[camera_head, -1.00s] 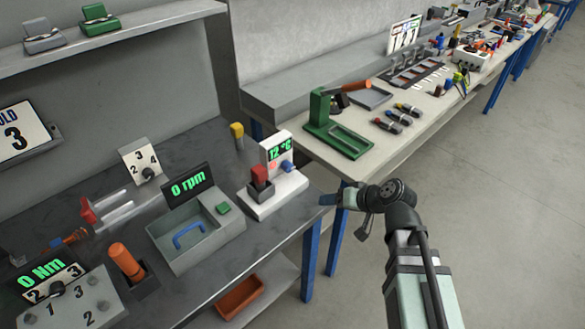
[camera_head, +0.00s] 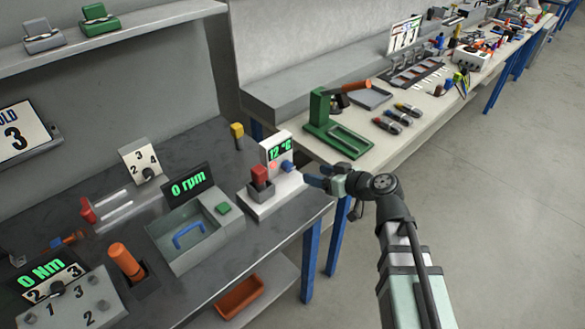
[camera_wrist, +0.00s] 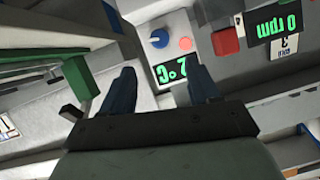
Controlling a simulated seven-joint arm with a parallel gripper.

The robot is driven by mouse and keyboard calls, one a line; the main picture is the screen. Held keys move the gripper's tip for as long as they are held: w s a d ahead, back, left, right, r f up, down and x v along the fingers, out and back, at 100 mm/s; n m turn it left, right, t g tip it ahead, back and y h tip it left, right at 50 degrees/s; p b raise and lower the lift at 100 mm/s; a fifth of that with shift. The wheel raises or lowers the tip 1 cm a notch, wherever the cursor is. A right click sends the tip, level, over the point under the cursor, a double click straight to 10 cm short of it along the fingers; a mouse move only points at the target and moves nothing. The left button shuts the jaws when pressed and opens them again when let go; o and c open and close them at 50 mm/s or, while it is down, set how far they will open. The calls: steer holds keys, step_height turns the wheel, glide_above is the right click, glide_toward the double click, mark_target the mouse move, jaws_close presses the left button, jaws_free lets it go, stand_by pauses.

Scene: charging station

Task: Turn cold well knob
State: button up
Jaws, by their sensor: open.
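The white cold well unit (camera_head: 283,190) stands at the right end of the dark bench. Its green display reads 12 °C. Its blue knob (camera_head: 287,165) is on the right of the unit, below the display, and it also shows in the wrist view (camera_wrist: 159,39). A red block sits in a dark holder (camera_head: 261,185) on the unit's left. My gripper (camera_head: 313,174) is open and empty, just right of the unit and apart from the knob. In the wrist view its two dark fingers (camera_wrist: 162,70) are spread, with the knob beyond their tips.
A grey tub (camera_head: 187,258) with a 0 rpm display stands left of the unit. A green press with an orange handle (camera_head: 335,130) stands on the pale bench behind my gripper. A yellow block (camera_head: 237,130) is at the back. Open floor lies to the right.

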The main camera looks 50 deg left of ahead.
mark_target(291, 167)
steer(key=x, duration=1.1)
steer(key=shift+f, duration=0.1)
steer(key=shift+c, duration=0.2)
steer(key=c, duration=1)
steer(key=shift+w+a+m+g, duration=0.1)
steer(key=shift+w+m+g, duration=0.05)
steer(key=shift+m+g, duration=0.7)
steer(key=shift+m+g+y, duration=0.3)
steer(key=shift+m+g, duration=0.15)
steer(key=shift+m, duration=0.6)
